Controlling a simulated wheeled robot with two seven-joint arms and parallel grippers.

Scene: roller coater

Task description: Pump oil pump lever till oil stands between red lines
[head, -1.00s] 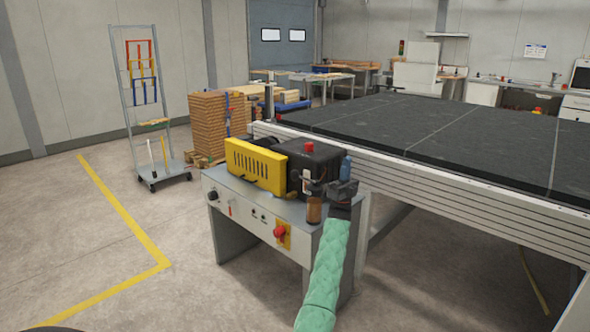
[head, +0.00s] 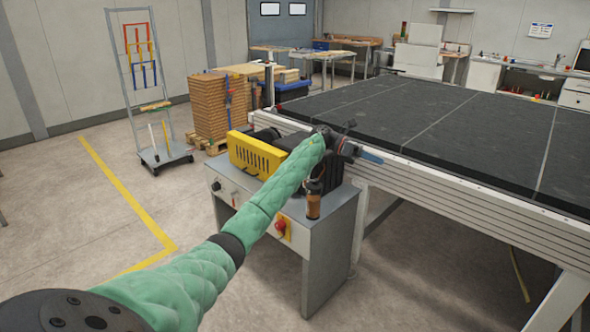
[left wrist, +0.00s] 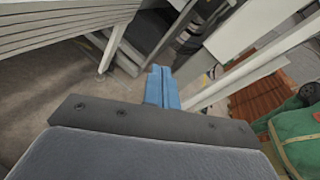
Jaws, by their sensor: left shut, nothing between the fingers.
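My left gripper (head: 370,156) is above the right end of the grey machine cabinet, beside the black tabletop's edge. Its blue fingers are shut and empty; they also show closed together in the left wrist view (left wrist: 163,88). An amber cylinder (head: 313,206), possibly the oil glass, is at the cabinet's front right, below and left of the gripper. Its oil level and red lines are too small to make out. My green-sleeved left arm hides much of the black pump unit. I cannot make out the pump lever. My right gripper is not in view.
The cabinet (head: 328,237) carries a yellow slotted cover (head: 256,155) and a red knob (head: 280,226) on its front. The long black-topped table (head: 440,130) stands close behind and right. Open floor lies to the left, with a wheeled rack (head: 160,120) farther back.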

